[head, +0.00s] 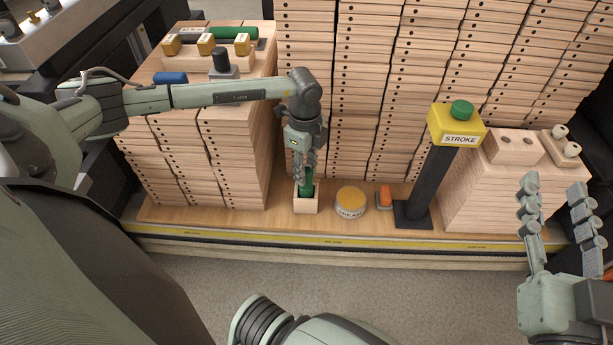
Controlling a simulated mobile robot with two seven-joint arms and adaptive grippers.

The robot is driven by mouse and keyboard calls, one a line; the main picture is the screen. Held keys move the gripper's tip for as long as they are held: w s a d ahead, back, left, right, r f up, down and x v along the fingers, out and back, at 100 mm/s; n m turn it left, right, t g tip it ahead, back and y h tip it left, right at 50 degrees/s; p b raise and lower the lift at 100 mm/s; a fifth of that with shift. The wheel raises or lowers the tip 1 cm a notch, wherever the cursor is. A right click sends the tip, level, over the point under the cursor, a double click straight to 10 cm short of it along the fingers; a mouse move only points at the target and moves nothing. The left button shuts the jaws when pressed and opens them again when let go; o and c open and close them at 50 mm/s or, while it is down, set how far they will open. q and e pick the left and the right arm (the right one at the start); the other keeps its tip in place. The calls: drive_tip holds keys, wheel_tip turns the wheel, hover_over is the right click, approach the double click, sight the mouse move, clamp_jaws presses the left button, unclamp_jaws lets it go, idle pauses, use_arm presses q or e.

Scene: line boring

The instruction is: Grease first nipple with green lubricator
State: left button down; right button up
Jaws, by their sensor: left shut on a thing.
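The green lubricator (306,188) stands upright in a small open wooden holder (306,206) on the bench shelf. My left gripper (305,177) points down and is shut on its upper part, hiding much of it. Several brass-coloured fittings (206,44) with small white labels sit in a row on the wooden stack at the upper left; I cannot read the labels or tell which is the first nipple. My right gripper (556,185) is open and empty at the right, with its fingers pointing up in the picture.
A tin labelled as grease (351,202) and an orange-topped item (385,197) stand right of the holder. A black post with a yellow STROKE box (457,128) and green button rises beyond them. Wooden stacks (345,90) wall off the back.

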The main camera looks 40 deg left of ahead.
use_arm(q)
drive_tip(key=shift+r+p, duration=1.8)
drive_tip(key=shift+r, duration=0.4)
drive_tip(key=shift+r+p, duration=1.65)
drive_tip(key=shift+r, duration=0.2)
